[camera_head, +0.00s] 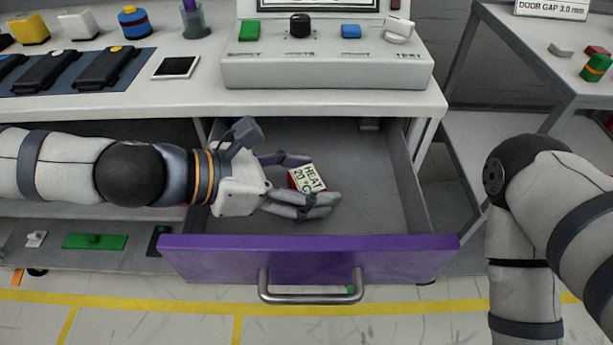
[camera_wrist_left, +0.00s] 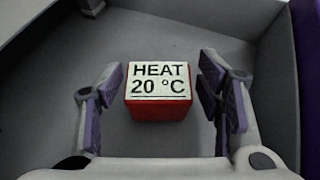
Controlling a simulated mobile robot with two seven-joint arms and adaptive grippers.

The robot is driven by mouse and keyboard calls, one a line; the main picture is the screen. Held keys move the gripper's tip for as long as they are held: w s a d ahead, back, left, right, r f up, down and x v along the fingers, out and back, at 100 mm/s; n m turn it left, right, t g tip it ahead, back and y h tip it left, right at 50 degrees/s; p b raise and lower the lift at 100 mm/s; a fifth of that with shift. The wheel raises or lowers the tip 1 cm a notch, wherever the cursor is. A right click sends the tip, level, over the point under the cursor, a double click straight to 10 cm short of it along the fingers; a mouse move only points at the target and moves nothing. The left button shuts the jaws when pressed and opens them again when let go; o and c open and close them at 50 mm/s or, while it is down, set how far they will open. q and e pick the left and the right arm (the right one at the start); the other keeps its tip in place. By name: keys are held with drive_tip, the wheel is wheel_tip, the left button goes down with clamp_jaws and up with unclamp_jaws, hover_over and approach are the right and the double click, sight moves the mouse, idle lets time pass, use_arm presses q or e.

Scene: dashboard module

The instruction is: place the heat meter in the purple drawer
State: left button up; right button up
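The purple drawer (camera_head: 310,257) is pulled open below the workbench, its grey inside showing. The heat meter (camera_head: 312,178), a small red block with a white face reading "HEAT 20 °C", is inside the drawer area. In the left wrist view the heat meter (camera_wrist_left: 158,92) sits between the fingers of my left gripper (camera_wrist_left: 165,95), with a gap on both sides. My left gripper (camera_head: 300,182) is open and reaches into the drawer from the left. Whether the meter touches the drawer floor is hard to tell. My right gripper is out of view.
A control panel (camera_head: 326,70) with knobs and buttons stands on the bench (camera_head: 190,98) above the drawer. A metal handle (camera_head: 310,297) sticks out from the drawer front. A side table (camera_head: 530,30) stands at the right. The drawer's right half is empty.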

use_arm(q)
drive_tip(key=shift+r, duration=0.15)
drive_tip(key=p+v, duration=0.4)
drive_tip(key=v, duration=0.8)
drive_tip(key=shift+p, duration=0.35)
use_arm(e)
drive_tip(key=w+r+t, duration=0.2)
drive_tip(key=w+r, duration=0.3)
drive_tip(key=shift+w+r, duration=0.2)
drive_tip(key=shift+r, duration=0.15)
use_arm(q)
drive_tip(key=shift+a, duration=0.1)
